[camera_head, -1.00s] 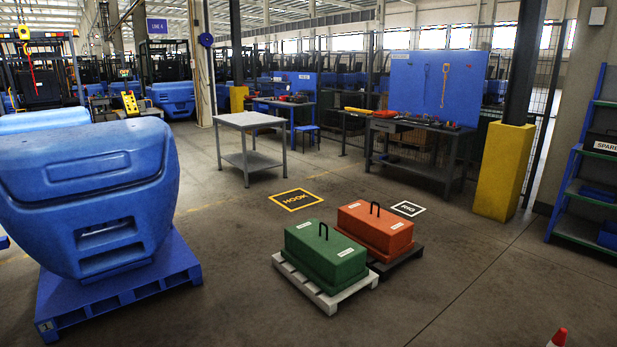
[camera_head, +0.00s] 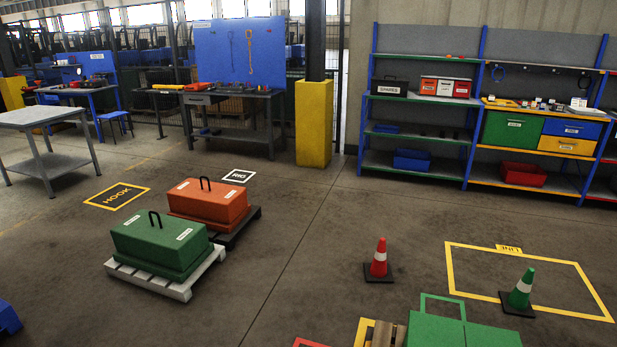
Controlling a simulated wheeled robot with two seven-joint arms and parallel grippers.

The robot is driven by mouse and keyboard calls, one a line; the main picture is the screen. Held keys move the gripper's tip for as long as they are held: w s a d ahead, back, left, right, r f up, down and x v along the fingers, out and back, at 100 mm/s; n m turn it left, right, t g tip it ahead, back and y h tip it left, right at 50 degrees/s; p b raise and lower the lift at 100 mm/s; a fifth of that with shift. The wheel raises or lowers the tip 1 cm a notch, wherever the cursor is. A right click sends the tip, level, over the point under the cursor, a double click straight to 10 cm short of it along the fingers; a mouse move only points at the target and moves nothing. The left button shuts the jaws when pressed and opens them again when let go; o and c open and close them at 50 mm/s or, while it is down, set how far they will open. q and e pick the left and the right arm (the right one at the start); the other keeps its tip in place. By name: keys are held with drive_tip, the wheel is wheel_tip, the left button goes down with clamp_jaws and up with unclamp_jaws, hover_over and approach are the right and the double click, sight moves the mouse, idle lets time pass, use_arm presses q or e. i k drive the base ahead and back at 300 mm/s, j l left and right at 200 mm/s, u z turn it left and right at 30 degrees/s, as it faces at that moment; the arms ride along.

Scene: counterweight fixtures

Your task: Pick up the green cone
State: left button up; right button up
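The green cone (camera_head: 521,291) stands upright on the floor at the lower right of the head view. It has a white band and a dark square base, and sits at the front edge of a yellow floor outline. A red cone (camera_head: 379,262) with a white band stands upright to its left, apart from it. Neither of my grippers shows in the head view.
A green box (camera_head: 462,332) is at the bottom edge, close in front of the green cone. Green (camera_head: 160,245) and orange (camera_head: 208,203) handled weights sit on pallets at left. Shelves (camera_head: 420,150) line the back wall. Floor between the weights and red cone is clear.

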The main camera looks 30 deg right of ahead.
sight(518, 303)
drive_tip(key=z, duration=2.55)
drive_tip(key=l+z, duration=0.5)
drive_tip(key=z, duration=0.2)
drive_tip(key=i+l+z, duration=0.45)
drive_tip(key=l, duration=0.3)
drive_tip(key=i+l+z, duration=0.95)
drive_tip(key=i, duration=0.25)
drive_tip(key=i+u, duration=0.3)
drive_tip(key=i, duration=0.2)
drive_tip(key=i+u, duration=0.35)
drive_tip(key=i, duration=0.15)
drive_tip(key=i+l+u, duration=0.15)
drive_tip(key=i+u, duration=0.15)
drive_tip(key=i, duration=0.2)
drive_tip(key=i+l+u, duration=0.3)
drive_tip(key=i, duration=0.15)
drive_tip(key=i+j+u, duration=0.35)
drive_tip(key=i+u, duration=0.65)
drive_tip(key=i, duration=0.2)
drive_tip(key=i+l+u, duration=0.1)
drive_tip(key=i+u, duration=0.5)
drive_tip(key=i, duration=0.7)
drive_tip(key=i+l+u, duration=0.1)
drive_tip(key=i, duration=0.65)
drive_tip(key=i+l+u, duration=0.1)
drive_tip(key=i, duration=0.7)
